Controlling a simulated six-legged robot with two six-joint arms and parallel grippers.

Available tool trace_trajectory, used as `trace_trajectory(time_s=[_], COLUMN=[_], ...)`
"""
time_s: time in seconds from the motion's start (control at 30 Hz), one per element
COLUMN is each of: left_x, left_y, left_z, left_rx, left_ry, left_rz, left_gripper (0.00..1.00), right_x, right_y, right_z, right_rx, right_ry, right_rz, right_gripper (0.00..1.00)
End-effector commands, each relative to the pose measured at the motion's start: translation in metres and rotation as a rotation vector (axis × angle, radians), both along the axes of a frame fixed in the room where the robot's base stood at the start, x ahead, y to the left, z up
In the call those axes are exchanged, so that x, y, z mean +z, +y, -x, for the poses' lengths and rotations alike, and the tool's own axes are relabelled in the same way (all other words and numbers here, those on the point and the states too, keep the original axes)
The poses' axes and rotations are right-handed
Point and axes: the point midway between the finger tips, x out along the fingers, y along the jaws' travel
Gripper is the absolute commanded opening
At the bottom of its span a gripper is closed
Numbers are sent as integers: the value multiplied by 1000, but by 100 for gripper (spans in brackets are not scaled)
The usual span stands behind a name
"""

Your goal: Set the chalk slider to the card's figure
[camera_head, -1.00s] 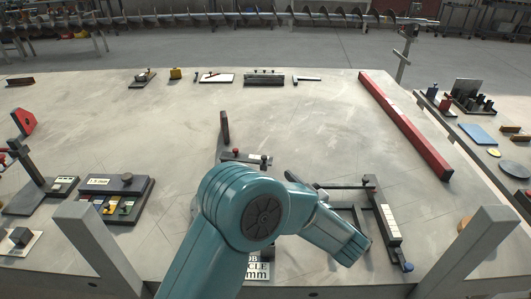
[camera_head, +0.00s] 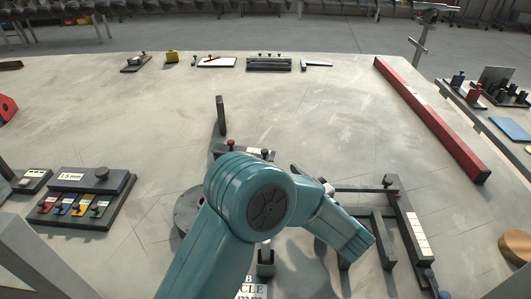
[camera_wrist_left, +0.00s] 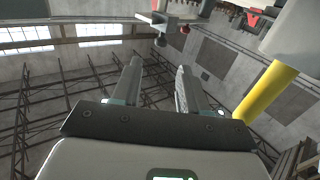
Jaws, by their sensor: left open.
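My left arm reaches in from the bottom of the head view, its teal elbow covering the middle of the near bench. The left gripper (camera_wrist_left: 155,75) shows in the wrist view with two fingers apart and nothing between them. A dark rail with a white marked strip (camera_head: 416,236) and a blue knob at its near end lies right of the arm. A thin dark bar (camera_head: 358,188) joins it at the far end. I cannot tell which part is the chalk slider. A white card (camera_head: 251,287) is mostly hidden by my arm; only "CLE" and "mm" read partly, and its figure is hidden.
A long red bar (camera_head: 430,117) lies at right. A black fixture (camera_head: 268,64) stands at the back. The middle-back bench is clear.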

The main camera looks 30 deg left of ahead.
Motion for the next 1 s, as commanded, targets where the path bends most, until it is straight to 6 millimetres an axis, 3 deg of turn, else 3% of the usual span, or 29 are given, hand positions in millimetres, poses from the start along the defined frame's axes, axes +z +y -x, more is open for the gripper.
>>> trace_trajectory(time_s=[0.53,0.7,1.0], left_x=[1,1,1], left_y=[91,104,106], left_z=[-36,-43,-46], left_rx=[4,2,0], left_ry=[-1,-1,0], left_rz=[0,-1,0], left_gripper=[43,43,40], right_x=[3,3,3], right_y=[0,0,0], right_z=[0,0,0], right_rx=[0,0,0], right_ry=[0,0,0], right_rz=[0,0,0], right_gripper=[43,43,43])
